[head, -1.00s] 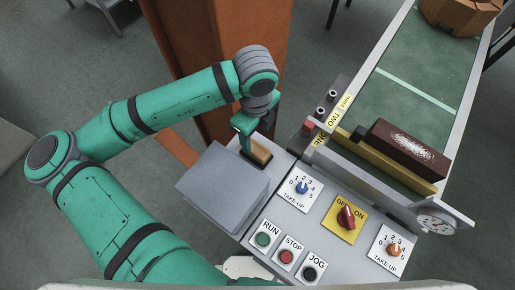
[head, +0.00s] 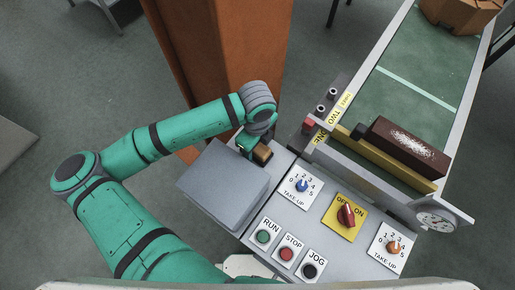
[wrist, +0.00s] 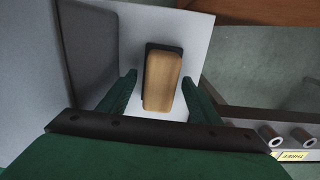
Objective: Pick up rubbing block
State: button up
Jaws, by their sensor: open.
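The rubbing block (head: 263,154), tan wood on a black base, lies on the pale panel top beside a grey box. In the wrist view the rubbing block (wrist: 162,82) lies ahead of and between my fingers, long side along the view. My gripper (head: 247,142) is open and empty, close to the block in the head view, partly hiding it. In the wrist view the fingers of my gripper (wrist: 159,84) show one on each side of the block, with a gap at the left finger. I cannot tell how far above it they are.
The grey box (head: 222,183) stands close on the left of the block. A control panel with knobs and buttons (head: 302,187) lies to the right. An orange-brown post (head: 240,50) stands behind.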

jog(key=shift+c, duration=0.4)
jog(key=c, duration=1)
jog(key=shift+r, duration=0.1)
notch_tip(320, 180, up, 18)
jog(key=shift+f, duration=0.1)
